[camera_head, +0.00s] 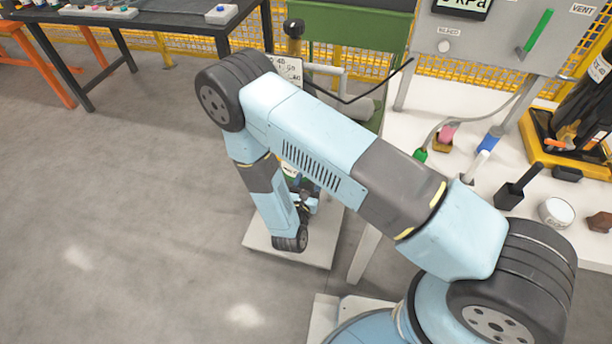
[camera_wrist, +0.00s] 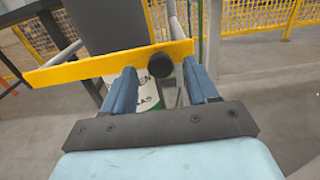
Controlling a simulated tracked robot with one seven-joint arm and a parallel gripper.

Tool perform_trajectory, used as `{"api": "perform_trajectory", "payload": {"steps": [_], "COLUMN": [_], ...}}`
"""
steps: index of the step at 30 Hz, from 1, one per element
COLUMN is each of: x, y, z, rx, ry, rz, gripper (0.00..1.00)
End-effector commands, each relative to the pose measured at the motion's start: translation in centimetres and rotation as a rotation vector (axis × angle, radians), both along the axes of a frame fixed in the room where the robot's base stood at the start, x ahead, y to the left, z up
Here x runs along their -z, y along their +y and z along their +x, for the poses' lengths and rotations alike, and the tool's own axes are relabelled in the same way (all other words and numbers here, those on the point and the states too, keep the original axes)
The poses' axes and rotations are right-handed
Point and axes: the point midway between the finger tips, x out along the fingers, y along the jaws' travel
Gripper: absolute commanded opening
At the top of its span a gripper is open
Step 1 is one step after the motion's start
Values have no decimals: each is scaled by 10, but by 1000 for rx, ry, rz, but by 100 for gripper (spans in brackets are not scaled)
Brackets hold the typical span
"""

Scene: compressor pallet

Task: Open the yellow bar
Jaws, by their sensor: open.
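The yellow bar (camera_wrist: 95,66) crosses the wrist view from the left to just right of centre, rising slightly to the right. A round black knob (camera_wrist: 160,65) shows at its right part. My gripper (camera_wrist: 158,70) is open, with its two blue fingers apart on either side of the knob. The fingertips appear close to the bar's lower edge; I cannot tell whether they touch it. Nothing is seen held between them. In the head view my arm hides the bar and most of the gripper.
A white and green lettered surface (camera_wrist: 147,98) stands behind the fingers. A white table (camera_head: 400,150) with several small items is on the right, under a grey panel (camera_head: 480,45). A dark workbench (camera_head: 165,18) stands back left. Open floor lies left.

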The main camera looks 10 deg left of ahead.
Motion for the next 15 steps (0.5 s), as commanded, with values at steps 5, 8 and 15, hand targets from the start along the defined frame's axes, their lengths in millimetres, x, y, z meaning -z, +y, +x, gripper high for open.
{"api": "perform_trajectory", "payload": {"steps": [5,8,15], "x": [0,0,0], "y": [-1,-1,-1], "z": [12,15,15], "rx": [0,0,0], "ry": [-1,-1,0], "rz": [-1,-1,-1], "gripper": [58,58,57]}}
